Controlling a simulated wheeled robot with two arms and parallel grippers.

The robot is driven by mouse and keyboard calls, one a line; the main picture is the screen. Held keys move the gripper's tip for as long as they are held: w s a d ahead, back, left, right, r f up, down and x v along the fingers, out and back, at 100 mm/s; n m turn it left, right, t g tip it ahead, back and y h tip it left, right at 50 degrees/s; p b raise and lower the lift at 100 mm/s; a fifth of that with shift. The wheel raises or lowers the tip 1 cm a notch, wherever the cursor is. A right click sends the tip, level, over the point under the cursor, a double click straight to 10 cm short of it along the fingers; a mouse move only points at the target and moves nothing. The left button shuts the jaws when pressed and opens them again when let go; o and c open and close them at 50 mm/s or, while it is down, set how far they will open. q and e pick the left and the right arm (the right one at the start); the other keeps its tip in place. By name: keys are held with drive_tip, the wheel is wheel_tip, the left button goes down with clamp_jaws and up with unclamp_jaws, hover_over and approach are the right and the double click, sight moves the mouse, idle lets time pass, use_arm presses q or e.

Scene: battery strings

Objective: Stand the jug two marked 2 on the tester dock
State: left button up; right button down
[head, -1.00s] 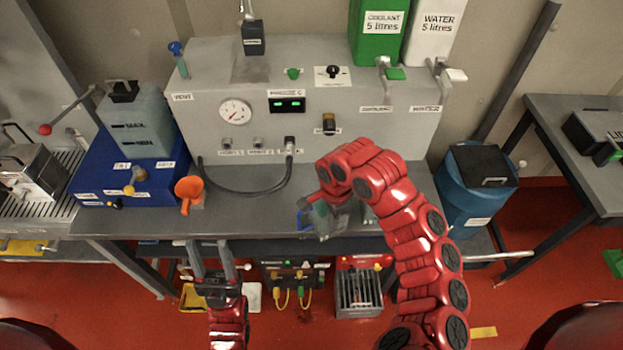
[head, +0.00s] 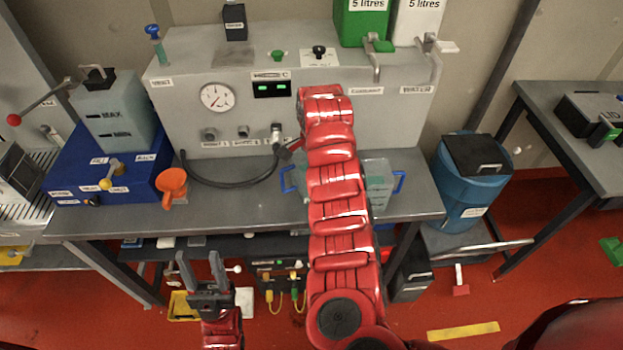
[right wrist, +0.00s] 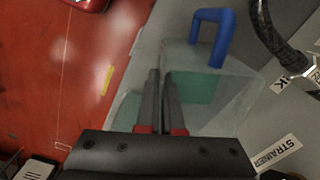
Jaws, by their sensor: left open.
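Two clear jugs with blue handles stand on the bench behind my right arm. The left jug (head: 296,182) and the right jug (head: 379,190) are partly hidden by the arm, and I can read no number on either. In the right wrist view a clear jug (right wrist: 225,100) with greenish contents and a blue handle is just beyond my right gripper (right wrist: 160,75), whose fingers are together. My left gripper (head: 200,262) is open and empty, low in front of the bench. I cannot tell which thing is the tester dock.
A grey machine (head: 370,120) with a gauge and a black hose (head: 235,185) stands behind the jugs. A blue unit (head: 120,180) and an orange funnel (head: 172,182) are on the left. A blue bin (head: 465,205) stands right of the bench (head: 240,212).

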drive_tip(key=w+p, duration=0.1)
drive_tip(key=w, duration=0.2)
drive_tip(key=shift+p, duration=0.3)
drive_tip(key=shift+w+a+f, duration=0.25)
drive_tip(key=shift+w, duration=0.2)
drive_tip(key=shift+w+d+r+p, duration=0.15)
drive_tip(key=shift+w+p, duration=0.2)
drive_tip(key=shift+w, duration=0.25)
wheel_tip(320, 180, down, 3)
drive_tip(key=shift+w+f+p, duration=0.1)
drive_tip(key=shift+f+p, duration=0.05)
drive_tip(key=shift+p, duration=0.4)
drive_tip(key=shift+f, duration=0.2)
drive_tip(key=shift+f, duration=0.1)
drive_tip(key=c, duration=1.1)
unclamp_jaws()
drive_tip(key=shift+o, duration=0.2)
